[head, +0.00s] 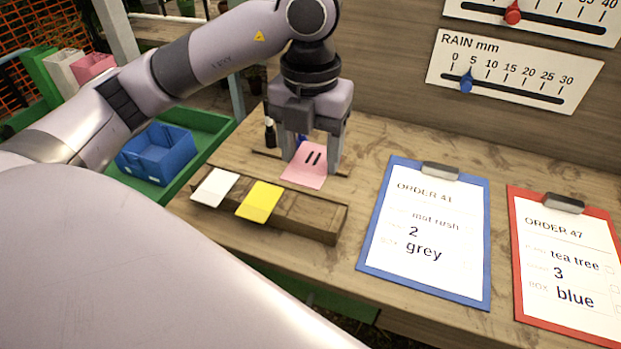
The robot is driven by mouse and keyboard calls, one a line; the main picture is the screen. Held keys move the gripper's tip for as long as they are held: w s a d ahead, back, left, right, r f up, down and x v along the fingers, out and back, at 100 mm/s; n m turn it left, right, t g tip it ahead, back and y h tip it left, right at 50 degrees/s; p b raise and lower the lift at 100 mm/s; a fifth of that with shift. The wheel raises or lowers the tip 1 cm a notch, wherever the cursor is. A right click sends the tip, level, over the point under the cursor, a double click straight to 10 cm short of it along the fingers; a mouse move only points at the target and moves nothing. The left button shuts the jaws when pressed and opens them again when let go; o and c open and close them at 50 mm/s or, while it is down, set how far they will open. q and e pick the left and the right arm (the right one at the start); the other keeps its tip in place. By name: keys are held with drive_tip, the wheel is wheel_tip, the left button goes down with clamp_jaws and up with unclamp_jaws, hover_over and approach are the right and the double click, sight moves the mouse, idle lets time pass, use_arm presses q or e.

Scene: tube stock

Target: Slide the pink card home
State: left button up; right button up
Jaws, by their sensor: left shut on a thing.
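The pink card (303,172), with two black bars on it, is between the fingers of my left gripper (309,158), which is shut on it. The gripper points down from above. The card's lower edge is close to the right part of the wooden rack (315,218); I cannot tell whether it touches the rack or sits in a slot. A white card (215,187) is at the rack's left end and a yellow card (260,200) is in its middle, between the white and pink ones. My right gripper is not in view.
A blue clipboard (369,249) and a red clipboard (521,286) lie right of the rack. A blue bin (155,160) stands in a green tray (208,142) at left. A small dark bottle (270,132) stands behind the gripper. The back wall carries slider gauges (515,75).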

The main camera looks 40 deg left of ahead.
sight(310, 163)
use_arm(q)
wheel_tip(310, 163, up, 7)
drive_tip(key=shift+p, duration=0.45)
